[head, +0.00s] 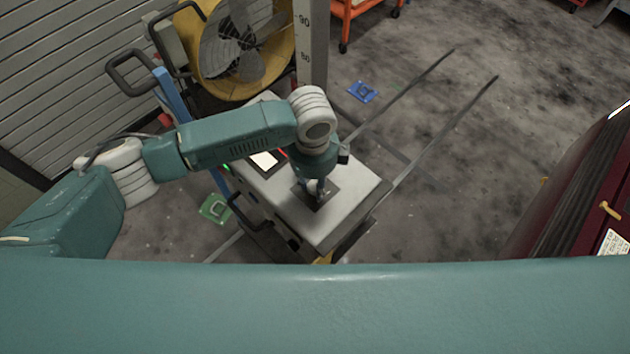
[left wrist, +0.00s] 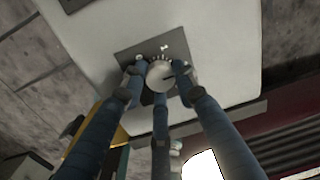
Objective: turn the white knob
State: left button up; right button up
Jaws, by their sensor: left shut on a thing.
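The white knob (left wrist: 160,74) shows in the left wrist view, round and pale with a dark pointer line, on a dark square plate (left wrist: 178,48) with marks around it. My left gripper (left wrist: 158,80) has its blue fingers around the knob, shut on it. In the head view my left gripper (head: 314,190) reaches down onto the dark plate (head: 330,190) on top of the grey console (head: 345,210). The knob is hidden there by the fingers. My right gripper is in neither view.
A yellow fan (head: 238,50) and a tall marked post (head: 311,40) stand behind the console. A dark red car (head: 585,190) is at the right. The floor between is mostly clear.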

pick_arm(q)
jog(key=shift+d+m, duration=0.1)
jog(key=shift+m, duration=0.2)
jog(key=shift+r+m+p, duration=0.1)
jog(key=shift+m+p, duration=0.25)
jog(key=shift+m, duration=0.25)
jog(key=m, duration=0.3)
jog(key=shift+p, duration=0.3)
jog(key=m, duration=0.3)
jog(key=shift+m, duration=1.9)
jog(key=shift+g, duration=0.3)
jog(key=o, duration=1.1)
jog(key=shift+o, duration=0.2)
